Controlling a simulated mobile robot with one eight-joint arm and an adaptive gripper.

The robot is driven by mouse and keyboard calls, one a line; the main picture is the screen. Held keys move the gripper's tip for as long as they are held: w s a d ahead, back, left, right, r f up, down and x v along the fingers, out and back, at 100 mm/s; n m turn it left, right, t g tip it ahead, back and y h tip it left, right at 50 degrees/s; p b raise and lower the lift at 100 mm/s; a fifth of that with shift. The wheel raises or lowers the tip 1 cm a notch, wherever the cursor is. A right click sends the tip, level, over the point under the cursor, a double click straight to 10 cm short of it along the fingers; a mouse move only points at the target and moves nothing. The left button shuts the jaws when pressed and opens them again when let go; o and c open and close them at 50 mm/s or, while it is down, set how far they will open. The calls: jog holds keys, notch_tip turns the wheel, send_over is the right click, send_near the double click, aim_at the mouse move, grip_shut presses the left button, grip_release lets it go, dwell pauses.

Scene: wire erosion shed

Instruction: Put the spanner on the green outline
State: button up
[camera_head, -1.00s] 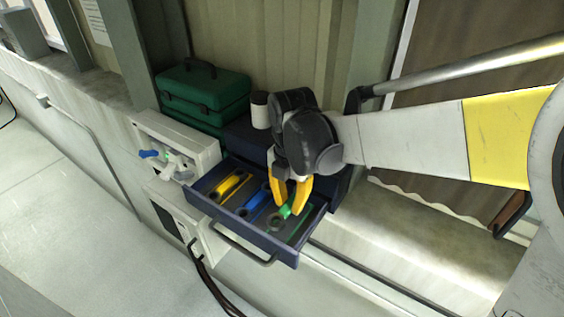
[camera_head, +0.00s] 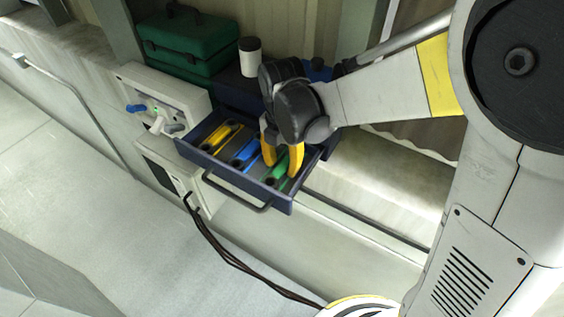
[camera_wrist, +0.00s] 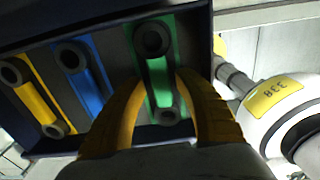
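The green outline shows at the right side of the open drawer (camera_head: 226,179) in the head view (camera_head: 282,166). My gripper (camera_head: 281,172) points down into the drawer. In the wrist view its yellow fingers (camera_wrist: 160,82) stand on either side of the spanner, with green visible between them and it. The gripper looks open. The fingers hide part of the outline.
A yellow strip (camera_wrist: 34,95) and a blue strip (camera_wrist: 91,85) with dark rings lie left of the green outline. A blue-handled valve (camera_head: 138,108) sits left of the drawer.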

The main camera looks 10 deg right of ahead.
aim_at(282, 166)
notch_tip(282, 166, up, 12)
jog(key=s+d+m+t, duration=0.3)
jog(key=s+d+m, duration=0.2)
jog(key=m, duration=0.9)
jog(key=s+d+m+t, duration=0.4)
jog(key=s+d+m, duration=0.2)
jog(key=m, duration=0.8)
jog(key=shift+d, duration=1.25)
